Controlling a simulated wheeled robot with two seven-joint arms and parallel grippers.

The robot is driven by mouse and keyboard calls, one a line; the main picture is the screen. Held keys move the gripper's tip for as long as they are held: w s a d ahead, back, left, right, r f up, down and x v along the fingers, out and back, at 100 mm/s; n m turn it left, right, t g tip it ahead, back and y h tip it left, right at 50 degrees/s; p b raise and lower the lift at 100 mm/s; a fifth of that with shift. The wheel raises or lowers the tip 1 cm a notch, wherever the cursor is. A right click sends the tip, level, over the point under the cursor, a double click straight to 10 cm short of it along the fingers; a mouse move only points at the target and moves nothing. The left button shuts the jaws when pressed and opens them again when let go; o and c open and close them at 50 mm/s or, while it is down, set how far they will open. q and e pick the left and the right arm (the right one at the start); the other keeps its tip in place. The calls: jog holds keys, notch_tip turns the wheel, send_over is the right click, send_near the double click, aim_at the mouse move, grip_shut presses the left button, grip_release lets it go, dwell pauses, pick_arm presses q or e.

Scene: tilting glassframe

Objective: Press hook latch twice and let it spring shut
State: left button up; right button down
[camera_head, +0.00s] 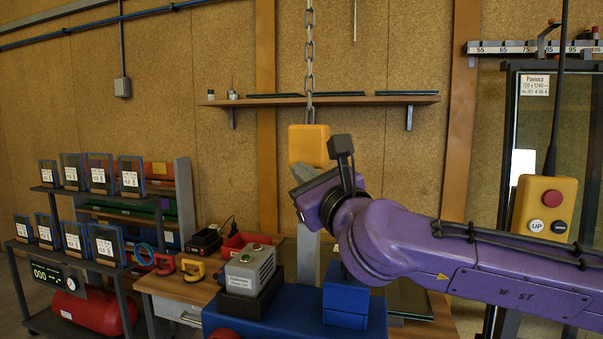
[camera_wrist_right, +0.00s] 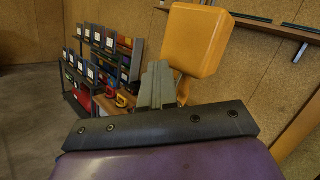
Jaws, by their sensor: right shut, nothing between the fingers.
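A yellow hook block (camera_head: 308,145) hangs on a chain (camera_head: 309,50) in front of the back wall. It also shows large in the right wrist view (camera_wrist_right: 197,40). The hook and latch below the block are mostly hidden behind my right gripper, so I cannot tell the latch's position. My right gripper (camera_head: 301,172) is at the block's lower edge in the head view. In the right wrist view its grey fingers (camera_wrist_right: 156,72) are together and empty, just left of and below the block. Contact with the latch cannot be made out. My left gripper is not in view.
A yellow pendant (camera_head: 545,207) with an UP button hangs at the right. A grey control box (camera_head: 250,270) stands below the hook. A rack with small framed panes (camera_head: 103,175) is at the left. A wall shelf (camera_head: 370,100) runs behind the chain.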

jog(key=shift+f, duration=0.1)
jog(key=shift+s+a, duration=0.2)
jog(key=shift+s, duration=0.45)
jog(key=shift+s+a+r+b, duration=0.1)
jog(key=shift+s+a+b, duration=0.15)
jog(key=shift+s, duration=0.55)
jog(key=shift+s+a+r+b, duration=0.2)
jog(key=shift+s+a, duration=0.1)
jog(key=shift+s, duration=0.45)
jog(key=shift+s+a+r+b, duration=0.1)
jog(key=shift+s+a+b, duration=0.15)
jog(key=shift+s, duration=0.55)
